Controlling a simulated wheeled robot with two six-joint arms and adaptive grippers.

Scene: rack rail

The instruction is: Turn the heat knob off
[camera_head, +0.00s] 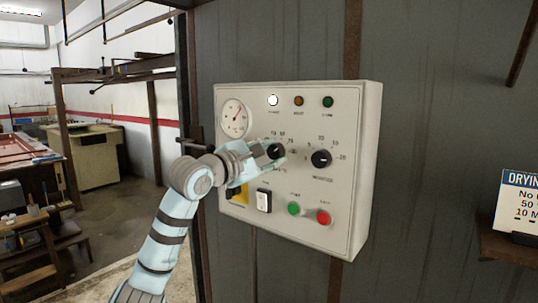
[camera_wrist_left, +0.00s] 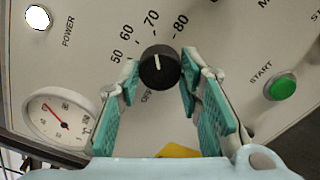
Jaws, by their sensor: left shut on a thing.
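The black heat knob (camera_head: 276,151) is on the white control panel (camera_head: 262,105), beside the dial numbers. In the left wrist view the heat knob (camera_wrist_left: 160,68) has a white pointer line facing up, roughly toward 70. The numbers 50 to 80 arc above it, and the OFF label (camera_wrist_left: 147,97) is at its lower left, partly hidden. My left gripper (camera_head: 270,158) reaches the panel from the left. In the wrist view the teal fingers of my left gripper (camera_wrist_left: 160,80) are shut on the knob, one at each side. My right gripper is not in view.
A second black knob (camera_head: 321,158) is to the right. A white rocker switch (camera_head: 264,200), a green button (camera_head: 294,208) and a red button (camera_head: 324,217) are below. A round gauge (camera_head: 234,118) is at upper left. A drying sign (camera_head: 518,203) stands at far right.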

